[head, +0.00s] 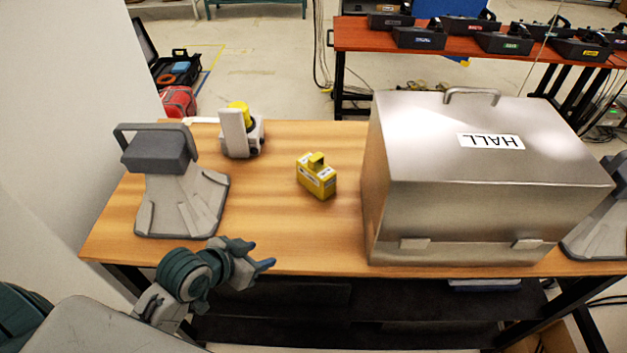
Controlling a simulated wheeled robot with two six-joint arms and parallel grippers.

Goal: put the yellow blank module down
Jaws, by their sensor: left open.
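The yellow blank module (318,180) is a small yellow block with pale labels and a raised grip on top. It rests upright on the wooden table (285,230), left of the metal box. My left gripper (262,256) is open and empty at the table's front edge, to the left of and nearer than the module, and apart from it. My right gripper is not in view.
A large metal box (420,210) marked HALL fills the table's right half. A grey stand (180,200) is at the left, and a white device with a yellow part (238,135) stands behind. A red table (360,38) with several dark units is beyond.

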